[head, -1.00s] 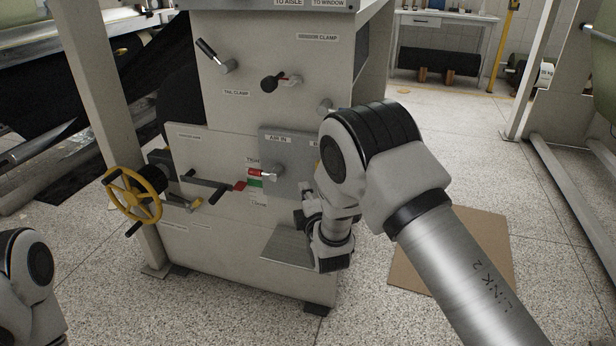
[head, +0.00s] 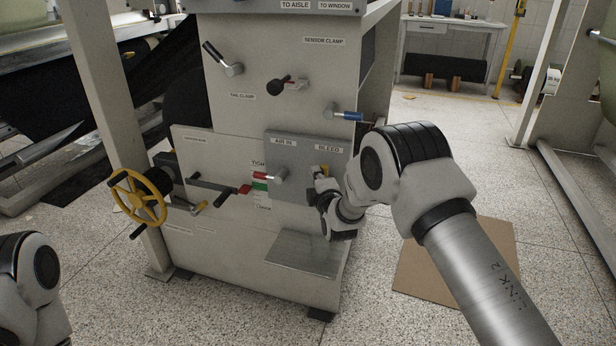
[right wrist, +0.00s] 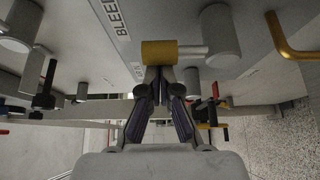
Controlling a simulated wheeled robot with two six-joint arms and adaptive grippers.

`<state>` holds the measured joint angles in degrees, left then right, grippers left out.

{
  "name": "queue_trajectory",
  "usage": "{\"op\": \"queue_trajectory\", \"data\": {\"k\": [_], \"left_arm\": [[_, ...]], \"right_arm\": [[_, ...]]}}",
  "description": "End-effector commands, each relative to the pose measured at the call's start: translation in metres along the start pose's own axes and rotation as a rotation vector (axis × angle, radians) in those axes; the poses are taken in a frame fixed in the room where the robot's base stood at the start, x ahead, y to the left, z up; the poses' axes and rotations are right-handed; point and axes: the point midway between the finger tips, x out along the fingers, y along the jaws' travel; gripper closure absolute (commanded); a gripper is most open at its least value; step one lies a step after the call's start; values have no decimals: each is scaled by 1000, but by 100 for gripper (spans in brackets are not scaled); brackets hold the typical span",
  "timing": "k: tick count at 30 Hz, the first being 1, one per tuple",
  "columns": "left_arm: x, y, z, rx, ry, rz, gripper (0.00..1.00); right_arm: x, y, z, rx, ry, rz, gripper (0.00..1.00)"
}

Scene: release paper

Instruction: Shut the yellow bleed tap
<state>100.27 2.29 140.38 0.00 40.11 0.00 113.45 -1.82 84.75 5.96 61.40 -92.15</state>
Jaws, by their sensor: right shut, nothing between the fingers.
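The yellow bleed tap handle (head: 323,169) shows in the head view as a small yellow piece under the BLEED label, partly hidden by my right gripper (head: 322,181). In the right wrist view the yellow grip (right wrist: 159,52) sits on a silver rod that runs sideways to a grey round hub (right wrist: 222,40). My right gripper (right wrist: 160,74) is shut and empty, its fingertips right at the yellow grip. I cannot tell whether they touch it. My left gripper is out of view; only part of the left arm shows.
Beside the tap is the AIR IN tap (head: 280,176) with a red handle. A blue-handled tap (head: 347,116) juts out above right. A yellow handwheel (head: 139,197) and crank (head: 213,186) stand left. A grey shelf (head: 305,253) sits below.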

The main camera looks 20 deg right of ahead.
Motion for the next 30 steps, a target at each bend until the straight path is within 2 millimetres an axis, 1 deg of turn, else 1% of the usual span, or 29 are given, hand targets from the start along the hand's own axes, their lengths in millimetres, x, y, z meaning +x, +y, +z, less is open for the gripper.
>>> {"op": "queue_trajectory", "data": {"k": [11,30], "left_arm": [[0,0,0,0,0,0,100],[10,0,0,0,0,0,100]], "right_arm": [[-1,0,1,2,1,1,100],[-4,-1,6,86,0,50,100]]}}
